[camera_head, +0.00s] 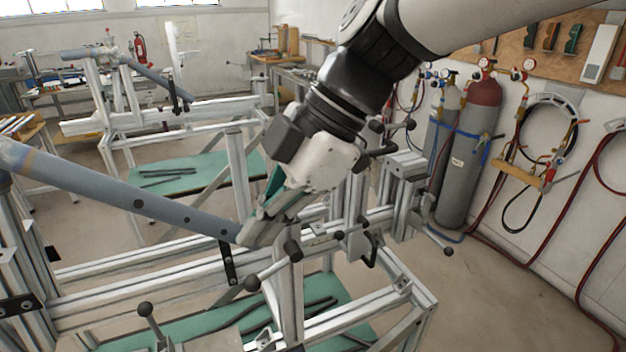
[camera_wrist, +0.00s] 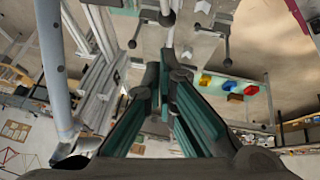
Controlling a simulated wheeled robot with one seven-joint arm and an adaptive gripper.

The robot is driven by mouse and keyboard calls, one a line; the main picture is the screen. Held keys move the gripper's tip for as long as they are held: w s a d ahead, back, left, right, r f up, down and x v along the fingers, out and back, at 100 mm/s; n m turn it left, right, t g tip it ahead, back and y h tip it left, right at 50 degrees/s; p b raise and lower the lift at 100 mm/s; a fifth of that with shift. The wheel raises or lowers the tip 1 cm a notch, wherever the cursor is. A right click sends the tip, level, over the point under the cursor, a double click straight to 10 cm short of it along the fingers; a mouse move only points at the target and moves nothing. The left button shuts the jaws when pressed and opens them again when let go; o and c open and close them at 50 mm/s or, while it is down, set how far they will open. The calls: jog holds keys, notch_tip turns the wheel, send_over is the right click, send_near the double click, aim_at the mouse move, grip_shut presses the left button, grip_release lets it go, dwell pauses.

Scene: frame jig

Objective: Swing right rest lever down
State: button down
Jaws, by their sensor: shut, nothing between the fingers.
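My gripper (camera_head: 256,232) is shut and empty, reaching down and left beside the right end of the blue-grey tube (camera_head: 140,203). In the wrist view its fingertips (camera_wrist: 166,72) are together. Whether it touches the tube or a lever I cannot tell. A lever with black ends (camera_head: 271,267) slants just below the gripper on the jig. A flat black bracket (camera_head: 228,262) stands upright under the tube's right part. Another ball-ended lever (camera_head: 433,239) sticks out at the jig's right. Which one is the right rest lever is not clear. Ball-ended levers also show in the wrist view (camera_wrist: 166,18).
The aluminium jig frame (camera_head: 415,290) fills the foreground, with a green shelf (camera_head: 205,325) below. A second jig (camera_head: 165,120) stands behind. Gas cylinders (camera_head: 465,150) and hoses line the right wall. The floor (camera_head: 510,300) at the right is clear.

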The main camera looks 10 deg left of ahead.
aim_at(256, 277)
jog(key=shift+w+a+f+p, duration=0.1)
jog(key=shift+w+f+p, duration=0.05)
jog(key=shift+f, duration=0.8)
jog(key=shift+w+a+f+p, duration=0.1)
jog(key=shift+a+f+p, duration=0.05)
jog(key=shift+f, duration=0.75)
jog(key=shift+w+a+f+p, duration=0.1)
jog(key=shift+w+f+p, duration=0.05)
jog(key=shift+f, duration=0.8)
